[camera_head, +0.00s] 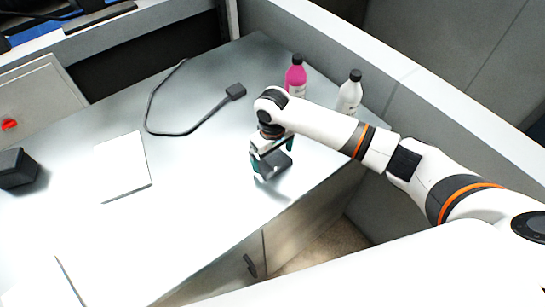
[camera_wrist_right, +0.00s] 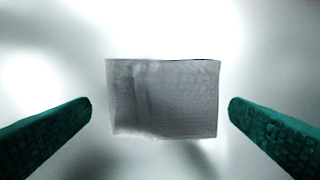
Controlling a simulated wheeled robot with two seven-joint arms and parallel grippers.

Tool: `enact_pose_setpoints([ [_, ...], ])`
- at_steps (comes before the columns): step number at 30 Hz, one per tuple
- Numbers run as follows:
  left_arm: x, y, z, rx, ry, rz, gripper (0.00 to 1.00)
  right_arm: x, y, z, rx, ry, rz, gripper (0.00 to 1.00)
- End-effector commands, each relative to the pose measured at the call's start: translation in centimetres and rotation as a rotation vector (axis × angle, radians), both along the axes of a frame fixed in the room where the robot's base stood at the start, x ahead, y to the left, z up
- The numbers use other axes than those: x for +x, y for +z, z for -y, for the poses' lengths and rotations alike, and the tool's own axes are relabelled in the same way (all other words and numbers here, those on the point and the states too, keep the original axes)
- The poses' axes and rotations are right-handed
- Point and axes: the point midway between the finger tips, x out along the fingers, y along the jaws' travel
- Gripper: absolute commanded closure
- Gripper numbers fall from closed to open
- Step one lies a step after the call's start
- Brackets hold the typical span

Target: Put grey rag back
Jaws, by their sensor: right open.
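The grey rag (camera_wrist_right: 162,98) lies flat on the pale tabletop in the right wrist view, a dark grey rectangle between the two green fingers. In the head view the rag (camera_head: 277,166) shows partly under my right gripper (camera_head: 273,167). My right gripper is open, with its fingers on either side of the rag and apart from it. It also shows in the right wrist view (camera_wrist_right: 160,112). How high the fingertips are above the table is hard to tell. My left gripper is not in view.
A pink bottle (camera_head: 296,78) and a white bottle (camera_head: 349,94) stand behind my right arm near the back wall. A black cable (camera_head: 150,104) with a dark block (camera_head: 235,91) lies left of them. A white flat panel (camera_head: 122,166) and a black box (camera_head: 16,168) are at left.

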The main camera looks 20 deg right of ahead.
Motion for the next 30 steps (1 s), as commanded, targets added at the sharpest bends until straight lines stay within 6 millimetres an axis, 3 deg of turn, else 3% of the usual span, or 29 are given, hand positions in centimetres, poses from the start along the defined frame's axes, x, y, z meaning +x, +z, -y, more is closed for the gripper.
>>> enact_pose_setpoints([
  [9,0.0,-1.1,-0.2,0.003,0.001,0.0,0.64,0.1,6.8,0.0,0.002,0.0,0.006,0.0],
  [15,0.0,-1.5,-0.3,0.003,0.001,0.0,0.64,0.1,9.7,0.0,0.001,0.0,0.003,0.0],
  [21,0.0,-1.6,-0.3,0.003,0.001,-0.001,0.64,0.0,10.6,0.0,0.001,0.0,0.0,0.0],
  [30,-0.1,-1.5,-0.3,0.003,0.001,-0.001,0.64,-0.2,10.4,-0.1,0.004,0.004,0.001,0.0],
])
